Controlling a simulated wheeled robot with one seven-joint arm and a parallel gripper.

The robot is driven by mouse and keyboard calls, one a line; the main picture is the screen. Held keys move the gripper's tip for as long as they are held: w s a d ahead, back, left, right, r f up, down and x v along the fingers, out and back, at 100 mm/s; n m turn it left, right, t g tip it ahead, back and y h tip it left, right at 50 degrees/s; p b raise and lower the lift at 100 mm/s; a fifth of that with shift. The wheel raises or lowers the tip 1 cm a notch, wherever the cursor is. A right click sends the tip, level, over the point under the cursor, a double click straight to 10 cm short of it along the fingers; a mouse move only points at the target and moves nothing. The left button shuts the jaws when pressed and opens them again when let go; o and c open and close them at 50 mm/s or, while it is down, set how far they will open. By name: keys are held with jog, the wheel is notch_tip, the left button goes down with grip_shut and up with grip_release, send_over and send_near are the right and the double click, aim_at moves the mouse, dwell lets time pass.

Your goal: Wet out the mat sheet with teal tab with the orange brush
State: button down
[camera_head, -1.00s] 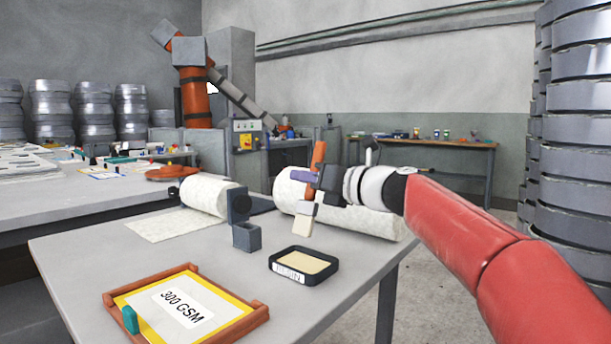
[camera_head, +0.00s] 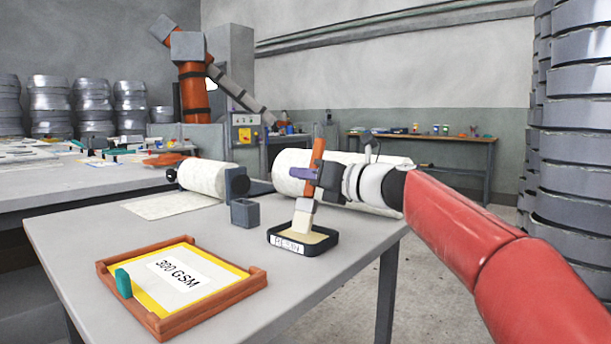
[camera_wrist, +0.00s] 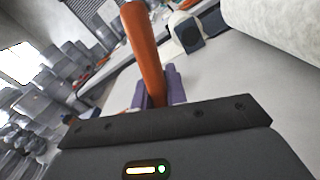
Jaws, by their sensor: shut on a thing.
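The mat sheet, labelled 300 GSM (camera_head: 178,273), lies in a brown-red wooden frame at the front left of the table. Its teal tab (camera_head: 123,283) stands at the left corner. My gripper (camera_head: 303,174) is shut on the orange brush (camera_head: 318,150), held upright with its pale bristles (camera_head: 302,222) down. The bristle end is at the black resin tray (camera_head: 316,246); I cannot tell how deep it reaches. In the wrist view the orange handle (camera_wrist: 144,50) stands between the purple fingers (camera_wrist: 156,90).
A grey square cup (camera_head: 245,213) stands left of the tray. White rolls of mat (camera_head: 203,177) lie behind, one with a sheet unrolled on the table. Another large roll (camera_head: 290,165) lies behind my gripper.

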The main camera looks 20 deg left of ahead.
jog(key=shift+f, duration=0.75)
dwell(1.8)
notch_tip(320, 180, up, 7)
jog(key=p, duration=0.7)
jog(key=shift+r, duration=0.15)
dwell(0.6)
